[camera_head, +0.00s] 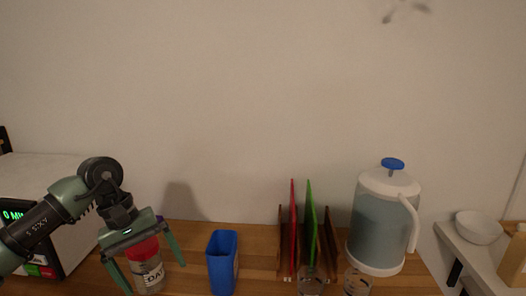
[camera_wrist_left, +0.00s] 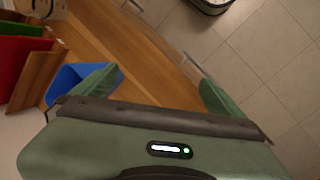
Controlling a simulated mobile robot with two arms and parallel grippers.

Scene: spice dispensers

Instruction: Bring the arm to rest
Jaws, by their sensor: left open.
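My left gripper (camera_head: 150,262) comes in from the left in the head view, with its two green fingers spread wide. A spice jar with a red lid and a white label (camera_head: 148,270) shows between and behind the fingers on the wooden counter; I cannot tell whether they touch it. In the left wrist view my left gripper (camera_wrist_left: 155,88) has its fingers apart with nothing between them but the wooden counter and tiled floor beyond. My right gripper is not in view.
A blue cup (camera_head: 222,262) stands right of my gripper. A wooden rack (camera_head: 329,245) holds red and green boards. A white pitcher (camera_head: 383,225) stands further right. A white microwave (camera_head: 60,180) is behind my left arm. A white bowl (camera_head: 479,227) sits far right.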

